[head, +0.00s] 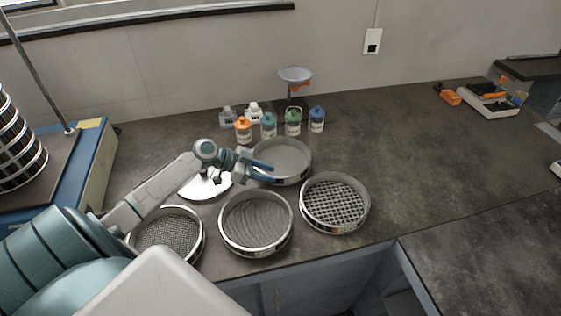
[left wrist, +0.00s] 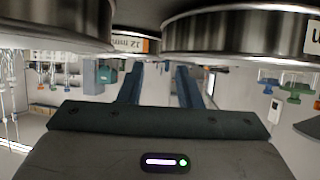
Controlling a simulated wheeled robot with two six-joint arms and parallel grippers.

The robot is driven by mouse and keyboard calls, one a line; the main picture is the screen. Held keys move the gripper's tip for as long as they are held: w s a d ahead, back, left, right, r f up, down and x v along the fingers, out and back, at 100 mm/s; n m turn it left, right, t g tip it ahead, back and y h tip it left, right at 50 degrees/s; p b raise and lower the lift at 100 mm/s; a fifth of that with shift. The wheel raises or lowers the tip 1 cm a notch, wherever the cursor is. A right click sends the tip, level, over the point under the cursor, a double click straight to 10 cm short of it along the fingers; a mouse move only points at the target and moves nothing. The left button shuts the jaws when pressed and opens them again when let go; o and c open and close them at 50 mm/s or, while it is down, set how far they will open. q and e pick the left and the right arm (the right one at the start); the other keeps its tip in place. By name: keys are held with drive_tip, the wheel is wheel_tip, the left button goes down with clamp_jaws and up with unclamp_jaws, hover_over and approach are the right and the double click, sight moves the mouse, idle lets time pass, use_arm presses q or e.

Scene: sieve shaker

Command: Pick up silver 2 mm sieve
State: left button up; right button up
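Several silver round sieves stand on the dark bench in the head view: a coarse-mesh one (head: 335,204) at right, a finer one (head: 256,222) at front middle, one (head: 167,232) at front left, and a very fine or solid-bottomed one (head: 284,160) behind. Size labels are too small to read there. My left gripper (head: 262,172) is open and empty, its fingers at the rear one's left rim; contact is unclear. The left wrist view, upside down, shows both fingers (left wrist: 162,84) apart, with metal rims and an orange-edged label (left wrist: 130,44) ending in "mm" beyond. My right gripper is out of view.
Small bottles (head: 268,126) and a stand with a dish (head: 295,76) are behind the sieves. The blue shaker (head: 75,165) with stacked sieves is at left. The bench's right side is mostly clear.

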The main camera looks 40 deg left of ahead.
sight(275, 174)
use_arm(q)
drive_tip(key=p+x, duration=0.1)
drive_tip(key=x, duration=0.2)
drive_tip(key=shift+w+f+p, duration=0.15)
drive_tip(key=shift+w+p, duration=0.1)
drive_tip(key=shift+p, duration=0.05)
drive_tip(key=shift+w+d+f, duration=0.25)
drive_tip(key=shift+c, duration=0.4)
drive_tip(key=shift+f, duration=0.1)
clamp_jaws()
